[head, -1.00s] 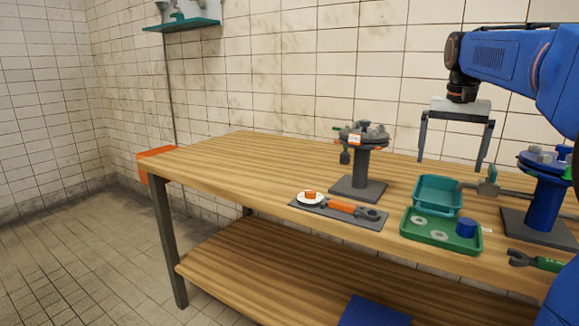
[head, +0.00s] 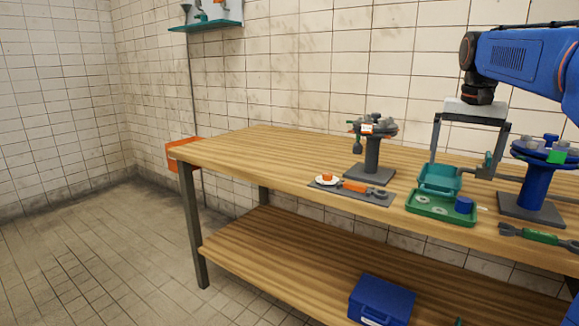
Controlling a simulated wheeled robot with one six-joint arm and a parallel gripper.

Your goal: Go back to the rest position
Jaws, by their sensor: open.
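My gripper (head: 468,150) hangs from my blue arm at the upper right of the head view. Its two grey fingers point down and are wide apart, with nothing between them. It is in front of the wall and over the right part of the wooden workbench (head: 255,158). In the picture its fingertips overlap the area behind the teal tray (head: 440,181). The exact height above the bench is hard to tell.
A grey round stand (head: 371,155) and a blue round stand (head: 532,190) rise from the bench. A green tray (head: 430,210), a grey mat (head: 378,197) with an orange-handled tool, and a wrench (head: 540,237) lie near the front. A blue box (head: 381,300) sits on the lower shelf. Floor at left is clear.

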